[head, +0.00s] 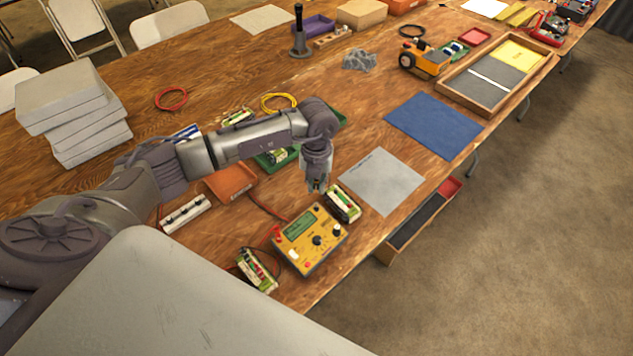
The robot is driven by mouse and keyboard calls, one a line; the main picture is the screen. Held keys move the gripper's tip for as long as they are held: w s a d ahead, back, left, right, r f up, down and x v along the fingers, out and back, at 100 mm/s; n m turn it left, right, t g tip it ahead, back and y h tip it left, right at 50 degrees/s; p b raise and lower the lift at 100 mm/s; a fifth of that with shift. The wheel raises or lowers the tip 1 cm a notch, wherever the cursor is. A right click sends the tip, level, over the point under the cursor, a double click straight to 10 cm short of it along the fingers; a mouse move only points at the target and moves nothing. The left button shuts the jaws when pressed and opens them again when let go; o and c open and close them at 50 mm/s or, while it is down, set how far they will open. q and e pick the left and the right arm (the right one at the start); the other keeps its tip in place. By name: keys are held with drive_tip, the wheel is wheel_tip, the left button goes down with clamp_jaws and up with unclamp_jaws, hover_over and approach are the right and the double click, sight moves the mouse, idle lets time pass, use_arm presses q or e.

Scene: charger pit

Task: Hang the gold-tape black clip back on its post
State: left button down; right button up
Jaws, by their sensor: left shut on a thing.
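My left gripper (318,187) points down above the table, beside the yellow charger unit (309,240) and just behind a green-and-white battery pack (342,203). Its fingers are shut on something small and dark. I cannot make out gold tape on it, so I cannot confirm it is the black clip. The yellow unit has a green screen and a dark knob, with red at its left edge. I cannot pick out the clip's post for certain. A white strip (185,214) with small dark marks lies to the left. My right gripper is out of view.
Another battery pack (257,270) lies left of the charger, with a dark cable near it. An orange tray (231,182) and green tray (276,160) are behind. A grey sheet (382,181) and blue mat (434,126) lie flat to the right.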

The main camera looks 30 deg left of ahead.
use_arm(q)
drive_tip(key=shift+f+b, duration=0.8)
drive_tip(key=shift+f, duration=0.5)
drive_tip(key=shift+f+b, duration=1.5)
drive_tip(key=shift+f, duration=0.6)
drive_tip(key=shift+f+b, duration=0.2)
drive_tip(key=shift+b, duration=0.1)
drive_tip(key=c, duration=1.1)
unclamp_jaws()
drive_tip(key=shift+o, duration=0.2)
